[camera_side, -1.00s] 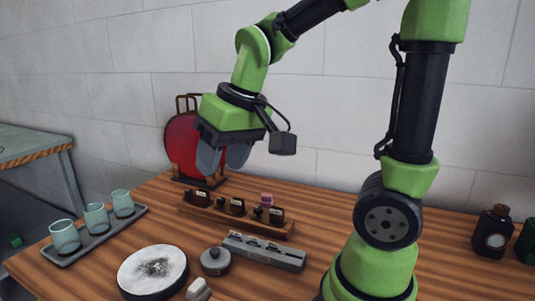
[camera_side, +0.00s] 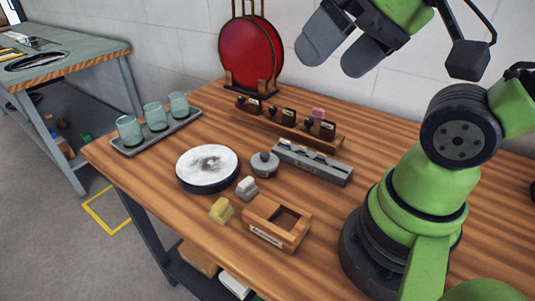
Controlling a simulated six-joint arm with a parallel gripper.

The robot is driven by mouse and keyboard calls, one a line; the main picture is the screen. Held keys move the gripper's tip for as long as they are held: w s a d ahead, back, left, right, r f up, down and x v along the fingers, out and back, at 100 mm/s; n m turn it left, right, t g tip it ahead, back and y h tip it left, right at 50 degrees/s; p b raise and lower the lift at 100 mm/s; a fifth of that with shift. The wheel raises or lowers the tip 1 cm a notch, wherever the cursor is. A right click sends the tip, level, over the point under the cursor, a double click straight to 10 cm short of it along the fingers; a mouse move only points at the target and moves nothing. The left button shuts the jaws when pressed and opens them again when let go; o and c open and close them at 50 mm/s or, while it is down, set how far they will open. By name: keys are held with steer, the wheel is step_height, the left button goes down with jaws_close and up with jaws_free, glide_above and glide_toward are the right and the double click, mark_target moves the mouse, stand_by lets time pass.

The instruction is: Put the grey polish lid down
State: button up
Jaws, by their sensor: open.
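The grey polish lid (camera_side: 265,163) is a small round grey piece with a knob on top. It sits on the wooden table between the white-topped round pad and the long grey block; whether a tin is under it I cannot tell. My gripper (camera_side: 332,61) is high above the back of the table, up and to the right of the lid in the picture. Its two grey fingers are apart, with nothing between them.
The round pad (camera_side: 207,167) is left of the lid, the grey block (camera_side: 312,161) right. A wooden rack (camera_side: 292,127) of dark bottles stands behind. A white lump (camera_side: 246,188), yellow lump (camera_side: 221,210) and wooden box (camera_side: 277,222) are in front. Cups stand on a tray (camera_side: 157,137).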

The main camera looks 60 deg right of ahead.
steer(key=w+d+f+m+g+y, duration=0.1)
steer(key=w+f+m+y, duration=0.25)
steer(key=f+m, duration=0.2)
steer(key=w+f+m+g+y, duration=0.2)
steer(key=w+f+m+y, duration=0.1)
steer(key=f+m+y, duration=0.25)
steer(key=m+t+h, duration=0.7)
steer(key=m+t, duration=0.2)
steer(key=m, duration=0.8)
glide_toward(268, 155)
steer(key=shift+w+r, duration=0.1)
steer(key=shift+w, duration=0.05)
steer(key=shift+w+f, duration=0.15)
steer(key=shift+f, duration=0.05)
steer(key=shift+x, duration=4.7)
steer(key=shift+a, duration=0.1)
steer(key=shift+c, duration=0.4)
steer(key=c, duration=0.6)
